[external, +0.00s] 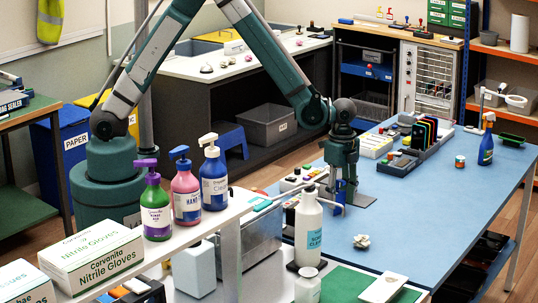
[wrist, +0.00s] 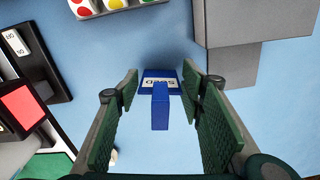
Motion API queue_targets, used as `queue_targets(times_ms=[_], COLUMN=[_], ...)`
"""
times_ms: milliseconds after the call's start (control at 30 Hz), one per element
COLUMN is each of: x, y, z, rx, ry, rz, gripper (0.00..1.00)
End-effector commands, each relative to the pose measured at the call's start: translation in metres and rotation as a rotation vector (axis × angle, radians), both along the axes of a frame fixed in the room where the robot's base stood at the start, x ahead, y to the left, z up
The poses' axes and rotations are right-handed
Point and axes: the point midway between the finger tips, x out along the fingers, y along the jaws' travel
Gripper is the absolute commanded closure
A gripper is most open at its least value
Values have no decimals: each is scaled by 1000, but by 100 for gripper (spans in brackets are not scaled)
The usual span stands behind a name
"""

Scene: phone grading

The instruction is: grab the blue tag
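The blue tag (wrist: 160,101) is a small blue block with a white lettered label and an upright blue part. It stands on the blue table in the wrist view, between my gripper's two green-padded fingers. My gripper (wrist: 158,115) is open, with a finger on each side of the tag and a visible gap to both. In the external view my gripper (external: 338,198) points down at the left part of the blue table. A bit of blue shows between its fingers there, but it is mostly hidden.
In the wrist view a grey block (wrist: 232,60) stands close on the right. A black device with a red square (wrist: 28,108) is at the left. A tray with coloured dots (wrist: 110,5) is at the top. A white bottle (external: 308,232) stands near my gripper in the external view.

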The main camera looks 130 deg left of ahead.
Motion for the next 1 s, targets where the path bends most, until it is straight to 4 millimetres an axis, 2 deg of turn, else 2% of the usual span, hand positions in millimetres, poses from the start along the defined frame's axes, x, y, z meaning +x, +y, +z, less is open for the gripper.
queue_targets(times_ms=[33, 200, 667, 867, 1000], x=[0, 0, 0, 0, 0], y=[0, 0, 0, 0, 0], z=[0, 0, 3, 15, 31], rx=[0, 0, 0, 0, 0], ry=[0, 0, 0, 0, 0], rz=[0, 0, 0, 0, 0], gripper=[68, 87, 88, 88, 88])
